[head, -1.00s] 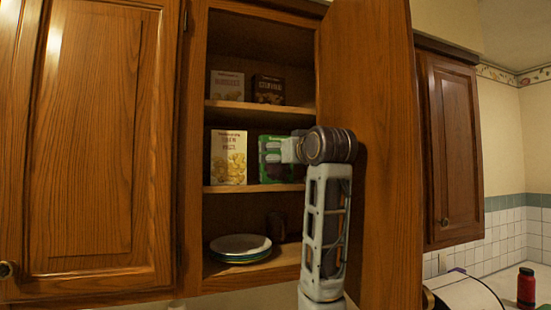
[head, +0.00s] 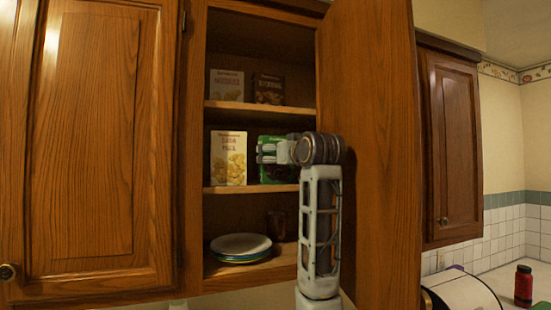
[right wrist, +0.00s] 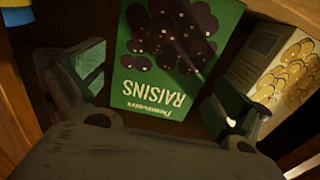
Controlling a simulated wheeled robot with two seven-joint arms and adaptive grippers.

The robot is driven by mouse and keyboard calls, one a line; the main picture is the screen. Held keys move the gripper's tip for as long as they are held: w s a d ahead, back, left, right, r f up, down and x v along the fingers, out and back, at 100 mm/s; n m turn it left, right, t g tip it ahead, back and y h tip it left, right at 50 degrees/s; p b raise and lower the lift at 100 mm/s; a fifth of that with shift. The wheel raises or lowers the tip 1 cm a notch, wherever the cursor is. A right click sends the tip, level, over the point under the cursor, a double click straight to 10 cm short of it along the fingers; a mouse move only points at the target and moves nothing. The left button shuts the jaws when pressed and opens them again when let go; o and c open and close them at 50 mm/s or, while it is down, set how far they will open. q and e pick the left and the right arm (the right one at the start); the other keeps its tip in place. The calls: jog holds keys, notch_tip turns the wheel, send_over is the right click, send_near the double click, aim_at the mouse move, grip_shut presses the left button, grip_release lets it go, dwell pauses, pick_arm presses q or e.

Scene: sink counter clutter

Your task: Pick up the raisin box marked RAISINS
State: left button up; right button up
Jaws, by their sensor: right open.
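The green raisin box (right wrist: 175,50) marked RAISINS shows upside down in the right wrist view, with dark raisins pictured on it. In the head view the raisin box (head: 266,172) stands on the middle cupboard shelf, partly hidden behind my right gripper (head: 268,153). In the right wrist view my right gripper (right wrist: 165,90) is open, with one finger on each side of the box's face. The box is between the fingers in the picture; I cannot tell whether either finger touches it. My left gripper is not in view.
A corn box (head: 228,158) stands left of the raisin box; a yellow-patterned box (right wrist: 275,65) is close to one finger. Two boxes stand on the upper shelf (head: 255,107). Plates (head: 240,245) and a dark cup (head: 276,224) are below. The open door (head: 370,150) bounds the right.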

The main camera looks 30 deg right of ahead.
jog(key=shift+p+x, duration=0.35)
jog(key=shift+x, duration=0.75)
jog(key=c, duration=1)
jog(key=shift+o, duration=0.2)
jog(key=shift+r, duration=0.25)
jog(key=shift+r+b, duration=0.3)
jog(key=shift+r, duration=0.05)
jog(key=a+f+b+v, duration=0.1)
jog(key=a+b+v, duration=0.1)
jog(key=v, duration=0.8)
jog(key=a+f+b+v, duration=0.1)
jog(key=a+b+v, duration=0.1)
jog(key=v, duration=0.7)
jog(key=shift+b, duration=0.7)
jog(key=shift+f, duration=0.1)
